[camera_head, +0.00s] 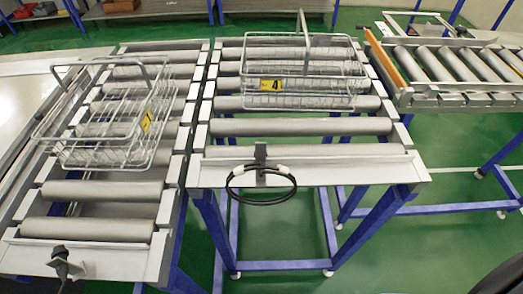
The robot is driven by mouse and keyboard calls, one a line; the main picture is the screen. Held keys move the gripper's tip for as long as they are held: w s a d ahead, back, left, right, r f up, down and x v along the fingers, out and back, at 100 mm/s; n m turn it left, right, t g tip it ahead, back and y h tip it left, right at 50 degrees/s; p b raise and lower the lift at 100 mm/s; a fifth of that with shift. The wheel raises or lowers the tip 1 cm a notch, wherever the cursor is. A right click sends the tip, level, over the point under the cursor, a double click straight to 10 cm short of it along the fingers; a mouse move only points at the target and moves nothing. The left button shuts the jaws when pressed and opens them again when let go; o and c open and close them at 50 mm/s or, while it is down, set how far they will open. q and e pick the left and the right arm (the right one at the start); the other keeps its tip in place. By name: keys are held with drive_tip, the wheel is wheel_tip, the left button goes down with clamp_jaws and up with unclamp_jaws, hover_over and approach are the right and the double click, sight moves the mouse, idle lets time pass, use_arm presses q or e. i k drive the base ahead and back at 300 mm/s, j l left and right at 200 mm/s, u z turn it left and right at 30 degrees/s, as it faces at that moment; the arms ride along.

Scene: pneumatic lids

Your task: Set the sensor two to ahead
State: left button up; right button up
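A small black sensor-like device (262,163) is mounted on the front end plate of the middle roller conveyor. A black cable loop (262,203) with light bands hangs below it. A second black device (66,266) sits at the front end of the left conveyor and looks tilted. No label shows which of them is sensor two, and their pointing direction is too small to tell. Neither of my grippers is in view.
A wire basket with a yellow tag "4" (300,87) rests on the middle conveyor (300,174). Another tagged wire basket (105,150) rests on the left conveyor (95,230). A third roller conveyor (455,103) stands at right. Green floor (440,240) is open at front right.

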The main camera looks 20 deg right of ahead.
sight(59, 262)
drive_tip(key=k+j+u, duration=0.1)
drive_tip(key=u, duration=0.4)
drive_tip(key=k+j+u, duration=0.1)
drive_tip(key=j+u, duration=0.2)
drive_tip(key=u, duration=0.15)
